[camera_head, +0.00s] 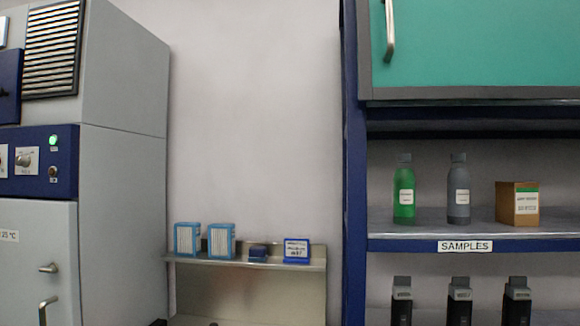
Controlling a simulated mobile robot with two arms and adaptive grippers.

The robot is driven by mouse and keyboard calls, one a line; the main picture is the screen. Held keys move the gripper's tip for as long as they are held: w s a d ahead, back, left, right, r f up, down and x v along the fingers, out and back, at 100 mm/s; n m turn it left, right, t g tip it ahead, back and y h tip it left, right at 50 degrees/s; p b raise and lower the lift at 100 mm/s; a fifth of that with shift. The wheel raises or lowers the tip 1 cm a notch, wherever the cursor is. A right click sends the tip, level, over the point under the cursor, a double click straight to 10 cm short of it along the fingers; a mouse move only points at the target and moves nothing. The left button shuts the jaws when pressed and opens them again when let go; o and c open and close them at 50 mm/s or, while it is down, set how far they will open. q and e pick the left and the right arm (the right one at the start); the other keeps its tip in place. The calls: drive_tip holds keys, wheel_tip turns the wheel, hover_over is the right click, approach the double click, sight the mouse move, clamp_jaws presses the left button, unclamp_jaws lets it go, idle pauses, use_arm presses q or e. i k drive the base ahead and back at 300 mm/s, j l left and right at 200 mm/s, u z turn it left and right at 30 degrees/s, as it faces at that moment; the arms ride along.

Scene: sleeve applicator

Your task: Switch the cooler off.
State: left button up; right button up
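The cooler appears to be the tall grey cabinet (122,200) at the left. Its dark blue control panel (66,170) carries a lit green lamp (53,141), a rotary knob on a white plate (25,160) and a small reddish-brown button or lamp (53,171) with a tiny label I cannot read. Part of the panel is cut off by the left picture edge. Below it is a pale door (35,245) with metal handles (48,268) and a temperature label ending in "25 °C". Neither of my grippers is in view.
A metal shelf (230,261) right of the cabinet holds two blue-and-white boxes (205,240) and small blue items. A blue rack (355,200) at the right holds a green bottle (404,190), a grey bottle (458,190), a brown box (517,203) and dark containers (460,300). A teal cupboard door (480,45) is above.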

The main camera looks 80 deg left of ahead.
sight(24, 161)
drive_tip(key=u, duration=4.3)
